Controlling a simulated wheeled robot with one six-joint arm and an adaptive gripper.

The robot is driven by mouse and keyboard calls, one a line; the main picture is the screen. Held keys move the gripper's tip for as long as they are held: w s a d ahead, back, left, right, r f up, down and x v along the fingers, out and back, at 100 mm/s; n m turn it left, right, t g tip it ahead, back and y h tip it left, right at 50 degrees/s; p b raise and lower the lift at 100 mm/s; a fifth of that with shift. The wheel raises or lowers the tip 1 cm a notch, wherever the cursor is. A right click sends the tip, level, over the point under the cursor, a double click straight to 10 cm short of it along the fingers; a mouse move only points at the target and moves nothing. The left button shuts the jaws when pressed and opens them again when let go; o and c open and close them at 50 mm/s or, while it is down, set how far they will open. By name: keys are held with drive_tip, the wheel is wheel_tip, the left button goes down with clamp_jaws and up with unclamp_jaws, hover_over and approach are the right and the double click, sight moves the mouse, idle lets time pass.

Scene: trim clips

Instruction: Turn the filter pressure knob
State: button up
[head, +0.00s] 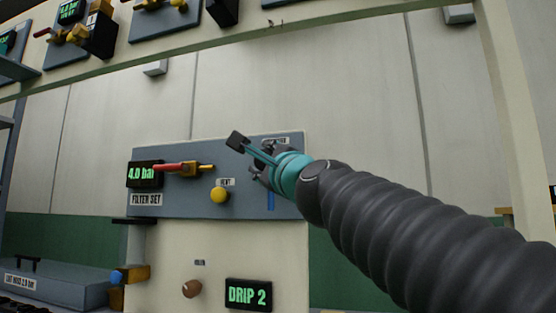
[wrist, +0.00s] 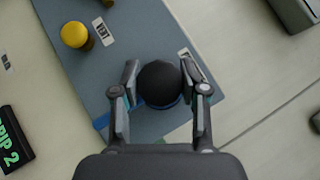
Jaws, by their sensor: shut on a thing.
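The filter pressure knob, a round black knob (wrist: 160,83), sits on the blue-grey panel (wrist: 163,28) in the wrist view. My gripper (wrist: 159,76) has one finger on each side of the knob and is shut on it. In the head view my gripper (head: 262,172) is at the right part of the panel (head: 260,205) and hides most of the knob. A label above the knob is partly covered and unreadable. A display (head: 142,174) at the panel's left reads 4.0 bar, with a FILTER SET label (head: 145,199) below it.
A yellow VENT knob (head: 220,195) is left of my gripper, also in the wrist view (wrist: 75,35). A red-handled brass valve (head: 180,168) is further left. Below are a brown knob (head: 191,288) and a DRIP 2 display (head: 248,295). A cream beam (head: 230,55) crosses above.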

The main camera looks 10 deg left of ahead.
drive_tip(key=o, duration=1.1)
drive_tip(key=shift+o, duration=0.2)
drive_tip(key=shift+s, duration=0.1)
drive_tip(key=shift+s+d+f, duration=0.2)
drive_tip(key=shift+s+d, duration=0.1)
drive_tip(key=shift+s, duration=0.05)
drive_tip(key=s+d, duration=0.7)
drive_tip(key=s, duration=0.2)
drive_tip(key=shift+s, duration=0.35)
